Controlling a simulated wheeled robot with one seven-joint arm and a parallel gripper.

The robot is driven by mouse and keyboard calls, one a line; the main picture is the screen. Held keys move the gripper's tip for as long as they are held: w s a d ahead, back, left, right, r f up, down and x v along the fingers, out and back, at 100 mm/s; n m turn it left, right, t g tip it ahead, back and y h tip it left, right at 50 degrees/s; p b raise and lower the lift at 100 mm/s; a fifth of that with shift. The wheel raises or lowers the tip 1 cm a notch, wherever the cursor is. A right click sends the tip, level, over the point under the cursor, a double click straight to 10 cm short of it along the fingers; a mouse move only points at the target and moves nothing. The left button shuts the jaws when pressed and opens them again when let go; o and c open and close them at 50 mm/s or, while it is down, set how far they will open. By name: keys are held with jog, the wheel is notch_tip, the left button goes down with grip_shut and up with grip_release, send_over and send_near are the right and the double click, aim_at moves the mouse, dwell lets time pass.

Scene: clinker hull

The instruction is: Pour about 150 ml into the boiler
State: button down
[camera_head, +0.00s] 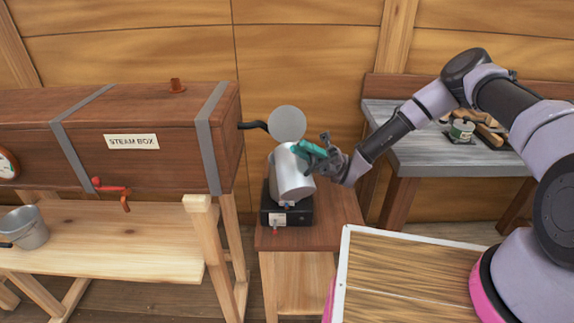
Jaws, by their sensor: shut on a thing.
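A silver cylindrical vessel (290,180) shows in the head view, leaning slightly, above a black boxy base (270,208) with a pale label. The base stands on a small wooden stand and appears to belong to the boiler. A round grey disc (287,121), like a raised lid, is upright just behind the vessel's top. My gripper (305,150), with teal fingers, is shut at the vessel's upper right. It appears to hold this vessel, but the exact grip is hidden. Where vessel and boiler meet, and any liquid, cannot be made out.
The wooden steam box (160,160) stands at left, with a dark pipe (253,125) reaching towards the disc. A grey bucket (27,230) sits on the light bench below it. A white-edged wooden panel (400,270) lies in front.

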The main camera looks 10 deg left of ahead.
jog(key=shift+w+r+m+y+p, duration=0.15)
jog(key=shift+w+r+y+p, duration=0.15)
jog(key=shift+w, duration=0.2)
jog(key=shift+w+r+m+y+p, duration=0.15)
jog(key=shift+w+r+y+p, duration=0.15)
jog(key=shift+w, duration=0.2)
jog(key=shift+w+d+r, duration=0.15)
jog(key=shift+w+r, duration=0.25)
jog(key=shift+w, duration=0.1)
jog(key=w+d+r+m+y+b, duration=0.15)
jog(key=w+r+b, duration=0.3)
jog(key=b, duration=0.55)
jog(key=s+n+h+b, duration=0.1)
jog(key=s+n, duration=0.1)
jog(key=s+f+n+h+b, duration=0.1)
jog(key=s+n, duration=0.1)
jog(key=s, duration=0.1)
jog(key=s+d+f+n+h+b, duration=0.1)
jog(key=s+n, duration=0.1)
jog(key=shift+s+f+g, duration=0.2)
jog(key=shift+s+g, duration=0.1)
jog(key=shift+s+a+f+n+t, duration=0.1)
jog(key=shift+s+f+n+t, duration=0.25)
jog(key=shift+s+f+t, duration=0.1)
